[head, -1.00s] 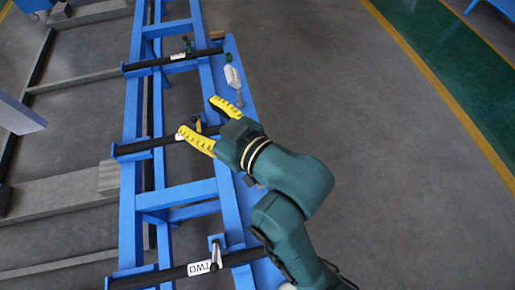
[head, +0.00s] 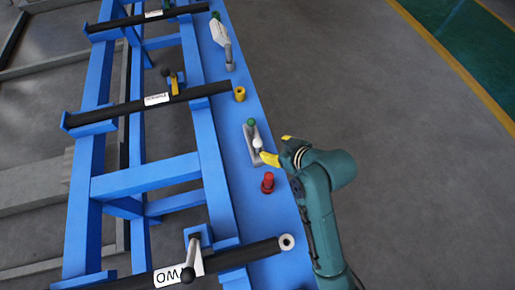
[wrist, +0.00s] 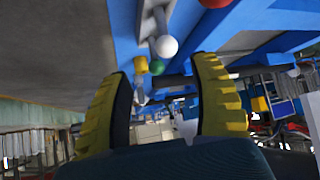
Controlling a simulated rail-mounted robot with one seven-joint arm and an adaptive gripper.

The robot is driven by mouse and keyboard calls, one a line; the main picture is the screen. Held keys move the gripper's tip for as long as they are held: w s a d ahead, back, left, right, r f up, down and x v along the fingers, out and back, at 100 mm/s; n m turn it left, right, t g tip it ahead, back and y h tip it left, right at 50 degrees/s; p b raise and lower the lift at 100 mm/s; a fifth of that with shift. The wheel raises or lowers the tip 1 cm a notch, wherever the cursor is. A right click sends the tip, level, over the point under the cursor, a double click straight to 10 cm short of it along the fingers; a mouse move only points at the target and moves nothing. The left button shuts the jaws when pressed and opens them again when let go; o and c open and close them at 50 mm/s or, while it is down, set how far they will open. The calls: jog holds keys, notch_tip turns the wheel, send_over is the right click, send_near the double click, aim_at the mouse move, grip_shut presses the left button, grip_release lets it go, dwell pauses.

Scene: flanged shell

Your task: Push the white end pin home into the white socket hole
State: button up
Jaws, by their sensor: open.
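A white round-headed pin (head: 257,143) stands on a grey holder (head: 252,158) on the blue side ledge; it looks like the white end pin. In the wrist view its white head (wrist: 166,46) shows ahead of and between my fingers, near the top. My gripper (head: 277,148) is open and empty, just right of the pin; I cannot tell whether a finger touches it. A white ring with a dark hole (head: 287,242) sits at the end of the black bar in front, and looks like the white socket hole. Nothing shows inside the hole.
A green knob (head: 251,122) is on the same holder, behind the white pin. A red pin (head: 267,183) stands between the holder and the front bar. A yellow piece (head: 239,94) is at the middle bar's end. A lever (head: 194,255) stands on the front bar. Open floor lies right.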

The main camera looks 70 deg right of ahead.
aim_at(260, 143)
jog(key=b+x, duration=0.2)
jog(key=x, duration=0.4)
jog(key=shift+a, duration=0.15)
jog(key=b+x, duration=0.1)
jog(key=x, duration=0.1)
jog(key=b+x, duration=0.2)
jog(key=shift+w+a+r, duration=0.1)
jog(key=shift+w, duration=0.25)
jog(key=shift+w+b, duration=0.2)
jog(key=shift+b, duration=0.15)
jog(key=shift+s, duration=0.1)
jog(key=shift+c, duration=0.5)
grip_shut()
